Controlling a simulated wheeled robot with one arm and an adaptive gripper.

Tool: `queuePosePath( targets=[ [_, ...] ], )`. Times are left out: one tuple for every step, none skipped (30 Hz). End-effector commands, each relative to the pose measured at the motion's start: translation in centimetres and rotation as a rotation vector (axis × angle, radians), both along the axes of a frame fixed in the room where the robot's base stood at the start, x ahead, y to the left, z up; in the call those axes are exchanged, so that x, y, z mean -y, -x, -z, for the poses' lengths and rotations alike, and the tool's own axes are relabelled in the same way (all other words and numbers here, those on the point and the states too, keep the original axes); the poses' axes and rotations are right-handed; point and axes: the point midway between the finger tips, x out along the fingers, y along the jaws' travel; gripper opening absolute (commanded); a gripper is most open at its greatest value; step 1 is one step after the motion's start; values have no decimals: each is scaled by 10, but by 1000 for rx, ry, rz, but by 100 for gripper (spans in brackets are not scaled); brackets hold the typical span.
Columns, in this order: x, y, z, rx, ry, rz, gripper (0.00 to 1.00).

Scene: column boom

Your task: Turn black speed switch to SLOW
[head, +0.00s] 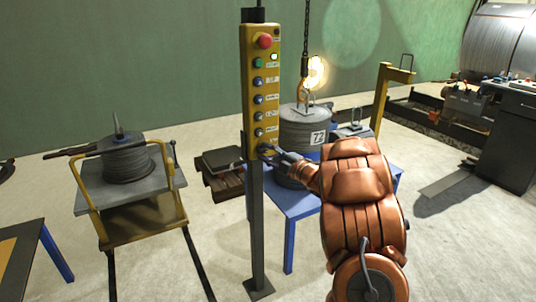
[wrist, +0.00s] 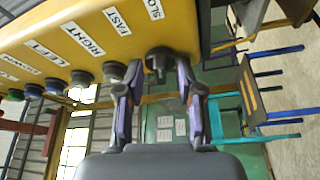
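The black speed switch (wrist: 158,60) sticks out at the end of the yellow control box (wrist: 60,35), near the FAST label (wrist: 117,21) and the SLOW label (wrist: 153,9). Which label it points to cannot be told. My gripper (wrist: 158,72) is at the switch, one finger on each side of it. The fingers are apart, and a small gap seems to show beside the switch. In the head view my gripper (head: 269,151) reaches the bottom of the yellow box (head: 249,95) from the right and hides the switch.
Several buttons and a red stop button (head: 264,41) sit above on the box, which stands on a dark post (head: 257,225). Behind it, a grey weight (head: 298,118) hangs over a blue table (head: 291,204). A cart (head: 150,225) with a spool stands left.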

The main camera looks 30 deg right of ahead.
Motion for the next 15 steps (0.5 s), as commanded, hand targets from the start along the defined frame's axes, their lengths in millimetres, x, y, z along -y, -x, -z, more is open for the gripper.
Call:
queuePosePath(
  targets=[
    [0, 0, 0, 0, 0, 0, 38],
    [0, 0, 0, -1, 0, 0, 38],
    [0, 0, 0, -1, 0, 0, 38],
    [0, 0, 0, -1, 0, 0, 38],
    [0, 0, 0, -1, 0, 0, 38],
    [0, 0, 0, -1, 0, 0, 38],
    [0, 1, 1, -1, 0, 1, 38],
    [1, 1, 1, -1, 0, 1, 38],
    [1, 2, 1, -1, 0, 2, 38],
    [2, 4, 1, -1, 0, 2, 38],
    [3, 6, 1, -2, 0, 3, 38],
    [4, 9, 1, -1, 1, 3, 38],
    [6, 13, 2, -2, 1, 4, 38],
    [6, 16, 2, -1, 1, 3, 38],
    [8, 22, 2, 0, 2, 2, 38]
  ],
)
